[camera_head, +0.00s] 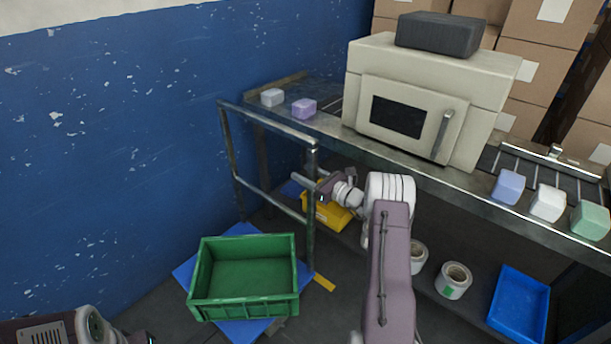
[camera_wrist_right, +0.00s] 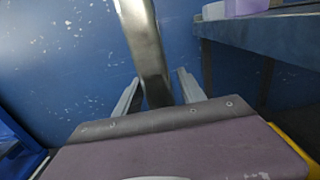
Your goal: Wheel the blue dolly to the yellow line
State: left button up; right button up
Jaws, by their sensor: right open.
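The blue dolly (camera_head: 184,273) stands on the floor, its flat deck showing around a green crate (camera_head: 245,306) that sits on it. A grey metal tube frame (camera_head: 272,122), which looks like its push handle, rises on the crate's far right side. My right gripper (camera_head: 312,188) is at the frame's right upright. In the right wrist view, my right gripper's fingers (camera_wrist_right: 158,90) are open on either side of a metal post (camera_wrist_right: 146,45). A short piece of yellow line (camera_head: 324,283) shows on the floor right of the deck. My left arm shows at the bottom left; its gripper is out of view.
A long conveyor table (camera_head: 430,174) carries a cream wrapping machine (camera_head: 425,115) and several small blocks. Beneath it are a yellow bin (camera_head: 328,217), white rolls (camera_head: 454,281) and a blue tray (camera_head: 518,304). A blue wall (camera_head: 100,140) closes off the left.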

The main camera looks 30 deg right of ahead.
grip_shut()
dwell(1.4)
